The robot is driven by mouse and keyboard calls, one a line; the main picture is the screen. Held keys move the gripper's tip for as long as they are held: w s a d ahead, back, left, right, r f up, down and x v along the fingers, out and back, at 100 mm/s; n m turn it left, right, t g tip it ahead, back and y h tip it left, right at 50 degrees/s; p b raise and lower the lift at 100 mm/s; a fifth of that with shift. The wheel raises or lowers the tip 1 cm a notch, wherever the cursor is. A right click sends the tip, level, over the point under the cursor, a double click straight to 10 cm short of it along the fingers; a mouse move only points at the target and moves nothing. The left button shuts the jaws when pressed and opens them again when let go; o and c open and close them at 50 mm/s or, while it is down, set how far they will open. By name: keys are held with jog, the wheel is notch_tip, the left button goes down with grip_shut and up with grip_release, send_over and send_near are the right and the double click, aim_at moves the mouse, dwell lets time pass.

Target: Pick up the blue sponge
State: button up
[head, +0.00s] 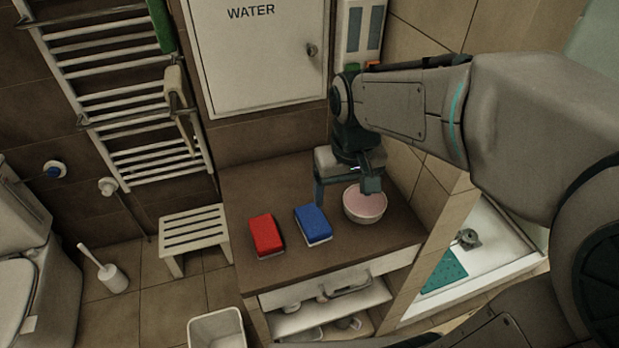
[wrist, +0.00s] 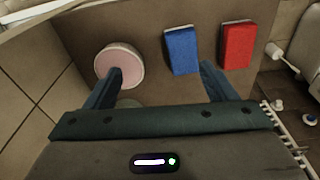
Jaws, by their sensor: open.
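The blue sponge (head: 313,223) lies flat on the brown counter, with a pale layer under its blue top. In the wrist view the blue sponge (wrist: 181,49) is ahead of the fingertips, nearer the right finger. My gripper (head: 346,190) is open and empty above the counter, behind the sponge and beside the pink bowl. In the wrist view my gripper (wrist: 161,70) has its two fingers wide apart, with the left fingertip overlapping the bowl in the picture.
A red sponge (head: 266,235) lies left of the blue one. A pink bowl (head: 365,205) stands to its right. The brown counter (head: 350,256) is clear in front. A white WATER cabinet (head: 258,60) is on the wall behind, and a tiled wall bounds the right side.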

jog(key=w+a+f+n+g, duration=0.1)
jog(key=w+a, duration=0.3)
jog(key=a, duration=0.1)
send_over(313, 218)
jog(key=shift+n, duration=0.3)
jog(key=f, duration=0.8)
jog(key=shift+s+a+f, duration=0.1)
jog(key=shift+s+f, duration=0.25)
jog(key=shift+f, duration=0.05)
jog(key=shift+w+f+p, duration=0.15)
jog(key=shift+f+p, duration=0.05)
jog(key=shift+f, duration=1.15)
jog(key=shift+w+f+p, duration=0.15)
jog(key=shift+f, duration=1.15)
jog(key=c, duration=1)
